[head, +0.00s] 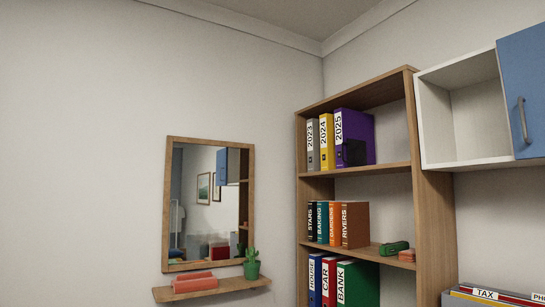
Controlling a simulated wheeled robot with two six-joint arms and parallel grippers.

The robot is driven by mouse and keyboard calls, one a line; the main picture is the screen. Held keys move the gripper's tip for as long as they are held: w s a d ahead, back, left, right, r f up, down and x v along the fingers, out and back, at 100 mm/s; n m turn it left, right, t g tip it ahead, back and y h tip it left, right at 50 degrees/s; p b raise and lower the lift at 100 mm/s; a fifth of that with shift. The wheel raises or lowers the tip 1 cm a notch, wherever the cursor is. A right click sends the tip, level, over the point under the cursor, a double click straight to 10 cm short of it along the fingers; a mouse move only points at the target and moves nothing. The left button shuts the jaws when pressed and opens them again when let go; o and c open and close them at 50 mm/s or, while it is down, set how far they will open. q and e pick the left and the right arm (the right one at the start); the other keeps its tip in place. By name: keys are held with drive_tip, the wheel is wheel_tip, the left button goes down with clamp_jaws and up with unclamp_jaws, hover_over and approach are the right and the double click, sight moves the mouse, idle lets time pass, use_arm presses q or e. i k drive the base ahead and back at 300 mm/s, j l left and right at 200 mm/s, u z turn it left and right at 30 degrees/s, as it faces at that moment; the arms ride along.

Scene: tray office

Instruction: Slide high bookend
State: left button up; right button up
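A black bookend (355,153) stands on the top shelf (362,171) of the wooden bookcase, against the side of the purple 2025 binder (361,127). The yellow 2024 binder (326,143) and the grey 2023 binder (312,146) stand upright to its left. The bookend is dark, and its exact outline is hard to make out. Neither of my grippers shows in the head view.
The top shelf is bare right of the binders. Books (354,224) and a green object (393,248) occupy the middle shelf. An open white cabinet with a blue door (524,90) hangs at right. A mirror (168,205) and small ledge (230,285) are at left.

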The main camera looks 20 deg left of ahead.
sight(357, 149)
drive_tip(key=u, duration=0.3)
drive_tip(key=i+j, duration=0.15)
drive_tip(key=i, duration=0.4)
drive_tip(key=i+j+z, duration=0.1)
drive_tip(key=i, duration=0.5)
drive_tip(key=i+j+z, duration=0.1)
drive_tip(key=i+j, duration=0.15)
drive_tip(key=i, duration=0.3)
